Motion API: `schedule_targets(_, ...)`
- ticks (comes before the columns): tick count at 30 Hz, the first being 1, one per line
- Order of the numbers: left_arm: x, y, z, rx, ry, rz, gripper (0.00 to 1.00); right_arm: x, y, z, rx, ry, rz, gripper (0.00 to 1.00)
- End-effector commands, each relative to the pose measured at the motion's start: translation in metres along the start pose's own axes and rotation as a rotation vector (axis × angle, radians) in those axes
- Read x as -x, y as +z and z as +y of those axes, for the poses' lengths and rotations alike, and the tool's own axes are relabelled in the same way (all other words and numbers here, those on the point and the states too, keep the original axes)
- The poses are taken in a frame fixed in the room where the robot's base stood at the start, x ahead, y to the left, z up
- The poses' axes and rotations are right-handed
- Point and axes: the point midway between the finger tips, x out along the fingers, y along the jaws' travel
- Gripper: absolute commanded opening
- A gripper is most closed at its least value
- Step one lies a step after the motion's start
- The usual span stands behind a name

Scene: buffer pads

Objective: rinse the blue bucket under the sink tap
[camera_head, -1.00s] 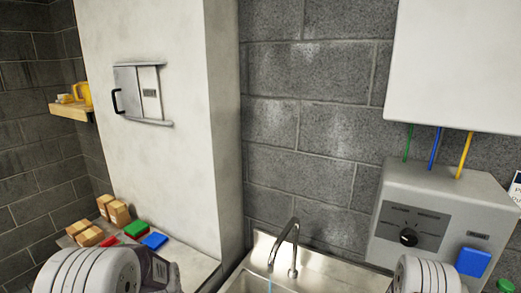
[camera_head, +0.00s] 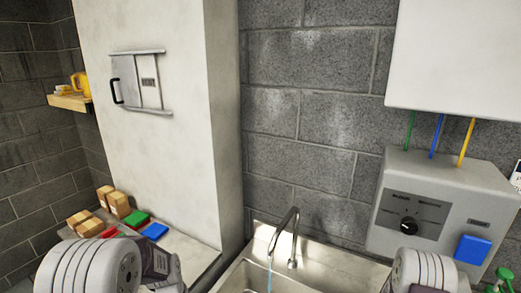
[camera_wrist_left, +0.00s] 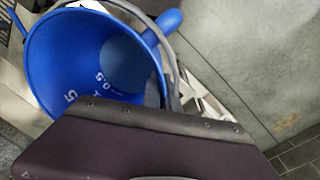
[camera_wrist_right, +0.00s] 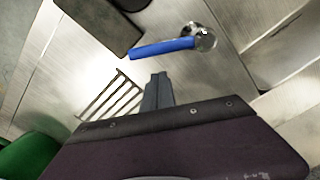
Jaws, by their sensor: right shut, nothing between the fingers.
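The blue bucket (camera_wrist_left: 85,60) shows in the left wrist view, its mouth towards the camera and marks printed inside. A grey curved band (camera_wrist_left: 172,60) runs along its right side. My right gripper (camera_wrist_right: 157,90) is shut and empty above a metal surface, apart from a blue lever (camera_wrist_right: 163,48).
A grey control box (camera_head: 440,205) with a black knob and a blue pad stands right of the sink. The left ledge holds cardboard boxes (camera_head: 117,203) and red, green and blue pads. A slotted grate (camera_wrist_right: 110,97) and a green object (camera_wrist_right: 30,155) lie near my right gripper.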

Motion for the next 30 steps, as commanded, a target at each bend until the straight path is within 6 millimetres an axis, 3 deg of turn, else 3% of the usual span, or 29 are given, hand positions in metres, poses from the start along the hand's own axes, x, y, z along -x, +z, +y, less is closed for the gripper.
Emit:
schedule_targets(4,-0.013,-0.001,-0.001,0.0,0.0,0.001,0.0,-0.015,0.0,0.0,0.0,0.0,0.0,0.0)
schedule_targets(13,-0.01,-0.001,-0.001,0.0,0.0,0.001,0.0,-0.013,0.001,0.001,0.0,0.0,0.0,0.0)
schedule_targets(19,-0.005,0.0,-0.001,0.0,0.0,0.001,0.0,-0.012,0.021,0.009,0.001,0.002,-0.002,0.0)
schedule_targets(30,-0.004,-0.001,0.0,0.0,0.0,0.001,0.0,-0.013,0.031,0.009,0.002,0.002,-0.002,0.0)
